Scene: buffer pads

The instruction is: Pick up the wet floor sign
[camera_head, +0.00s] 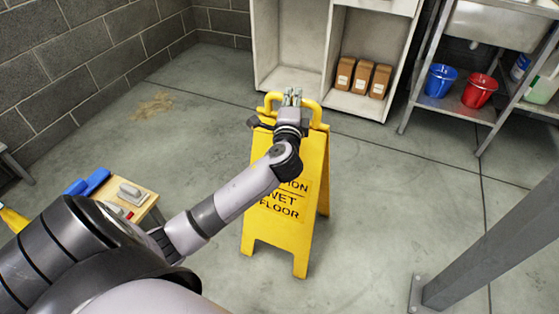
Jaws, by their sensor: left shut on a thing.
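The yellow wet floor sign (268,232) stands upright in its A-frame shape at the middle of the head view, with its legs spread. It appears to be on the grey floor. Black lettering shows on its front panel, partly covered by my arm. My left gripper (291,97) is at the looped handle on top of the sign and is shut on it. The exact contact is partly hidden by the gripper itself. My right gripper is not in view.
A white shelf unit (338,35) with several brown cartons (361,78) stands behind the sign. A metal sink stand with a blue bucket (437,82) and a red bucket (479,92) is at right. A grey post (480,255) stands front right. A small wooden table (140,207) is at left.

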